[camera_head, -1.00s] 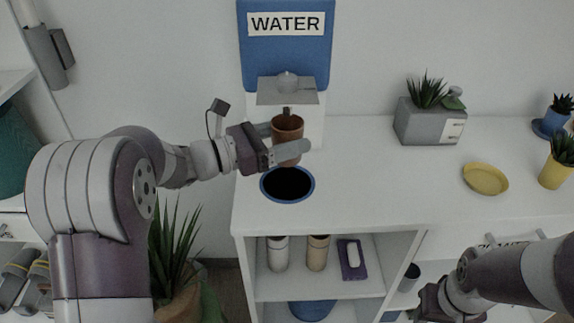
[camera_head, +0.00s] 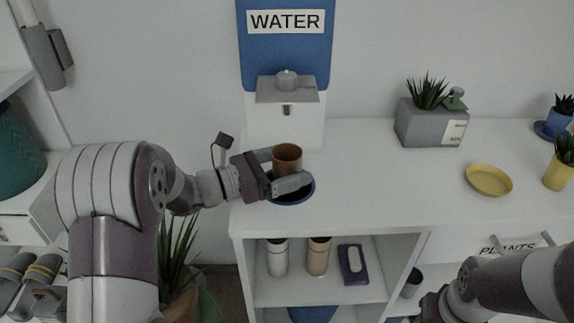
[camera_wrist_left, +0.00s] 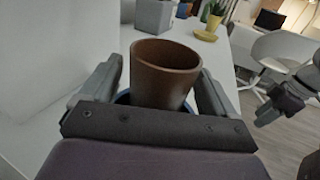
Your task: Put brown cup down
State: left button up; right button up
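The brown cup (camera_head: 287,158) is upright between the fingers of my left gripper (camera_head: 279,172), directly over a round dark drip plate with a blue rim (camera_head: 310,195) on the white counter. The near finger crosses in front of the cup's lower part and hides its base, so I cannot tell whether it touches the plate. In the left wrist view the brown cup (camera_wrist_left: 163,78) stands between the two fingers of my left gripper (camera_wrist_left: 165,92), with part of the blue rim behind it. My right gripper (camera_head: 432,308) is low at the bottom right, away from the cup; its fingers are unclear.
A blue and white water dispenser (camera_head: 285,120) stands just behind the cup, its spout above. A grey planter (camera_head: 418,127) and a yellow dish (camera_head: 489,180) stand to the right. Several items sit on the shelf below. The counter (camera_head: 365,185) between cup and dish is clear.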

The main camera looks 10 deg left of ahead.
pick_arm(q)
jog(key=shift+r, duration=0.15)
jog(key=shift+s+a, duration=0.1)
jog(key=shift+a, duration=0.1)
jog(key=p+v, duration=0.1)
jog(key=v, duration=1)
jog(key=shift+s+a, duration=0.25)
